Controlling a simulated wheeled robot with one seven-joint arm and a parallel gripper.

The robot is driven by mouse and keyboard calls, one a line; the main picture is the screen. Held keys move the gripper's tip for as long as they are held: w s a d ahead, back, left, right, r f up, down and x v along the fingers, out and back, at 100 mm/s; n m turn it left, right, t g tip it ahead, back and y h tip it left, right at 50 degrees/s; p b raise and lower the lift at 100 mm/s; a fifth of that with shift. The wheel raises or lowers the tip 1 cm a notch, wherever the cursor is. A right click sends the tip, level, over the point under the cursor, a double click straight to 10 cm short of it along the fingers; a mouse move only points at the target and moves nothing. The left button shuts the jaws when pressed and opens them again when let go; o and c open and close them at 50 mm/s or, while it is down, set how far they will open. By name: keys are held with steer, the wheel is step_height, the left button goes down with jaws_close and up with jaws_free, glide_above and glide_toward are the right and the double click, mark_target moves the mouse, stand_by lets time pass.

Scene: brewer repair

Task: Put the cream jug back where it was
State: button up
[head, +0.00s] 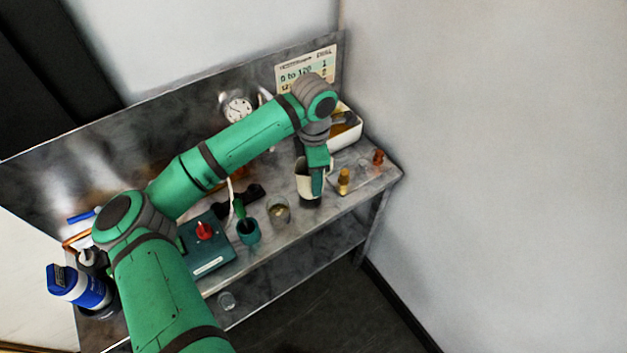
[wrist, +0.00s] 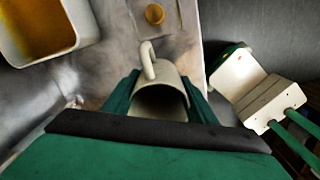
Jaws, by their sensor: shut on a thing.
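The cream jug (head: 304,180) is off-white with an open top. In the wrist view the jug (wrist: 160,88) sits between the two fingers of my gripper (wrist: 160,100), its handle pointing up and its dark inside visible. My gripper (head: 316,182) is shut on the jug near the right end of the steel bench, in front of the white tub. Whether the jug's base touches the bench is hard to tell; a dark patch shows just under it.
A white tub (head: 346,137) with amber liquid stands behind. A small brass part (head: 344,181) and an orange-brown part (head: 378,157) lie to the right. A glass (head: 279,210), a teal cup (head: 248,232) and a teal box with a red knob (head: 205,231) stand to the left.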

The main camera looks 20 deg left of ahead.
steer(key=shift+f, duration=1.3)
steer(key=o, duration=1.3)
steer(key=shift+f, duration=0.1)
steer(key=shift+c, duration=0.2)
step_height(320, 180, up, 12)
